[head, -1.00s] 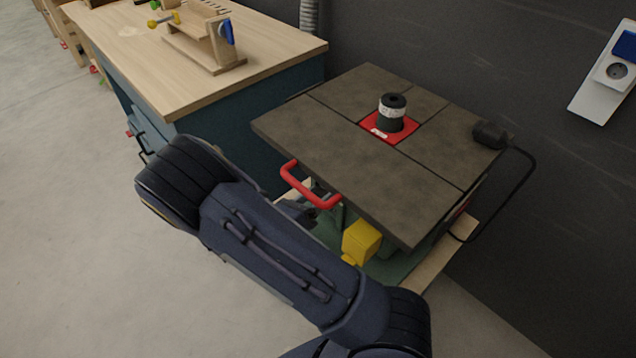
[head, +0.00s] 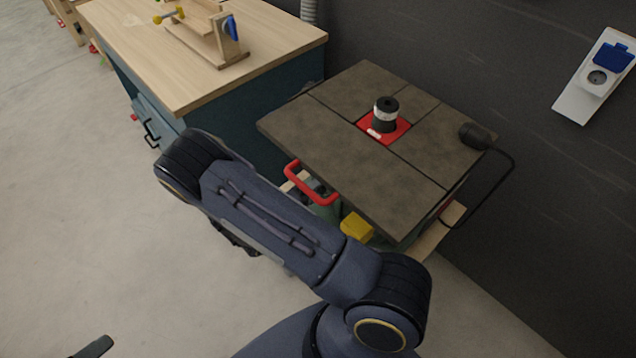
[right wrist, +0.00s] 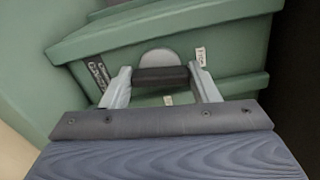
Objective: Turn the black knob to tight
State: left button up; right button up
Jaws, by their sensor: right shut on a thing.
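The black knob (right wrist: 160,76) shows in the right wrist view as a dark horizontal bar in front of a green housing (right wrist: 235,55). My right gripper (right wrist: 160,78) is shut on it, with one pale finger at each end. A grey rounded plate (right wrist: 160,56) shows behind the knob. Small labels sit on both sides, a dark one (right wrist: 98,72) at left and a white one (right wrist: 201,57) at right; their text is hard to read. In the head view my right arm hides its gripper and the knob. A dark tip (head: 93,347) at the bottom left may be my left gripper.
The dark machine table (head: 335,125) carries a red plate (head: 376,134) with a black cylinder (head: 385,115). A red handle (head: 309,185) and yellow box (head: 356,227) are near my arm. A wooden workbench (head: 200,90) stands left; a dark wall is behind.

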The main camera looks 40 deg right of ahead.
jog(key=shift+n, duration=0.8)
jog(key=shift+p, duration=0.3)
jog(key=o, duration=1)
jog(key=a, duration=0.5)
jog(key=a+b, duration=0.1)
jog(key=a, duration=0.1)
jog(key=shift+s+a, duration=0.3)
jog(key=shift+a, duration=0.1)
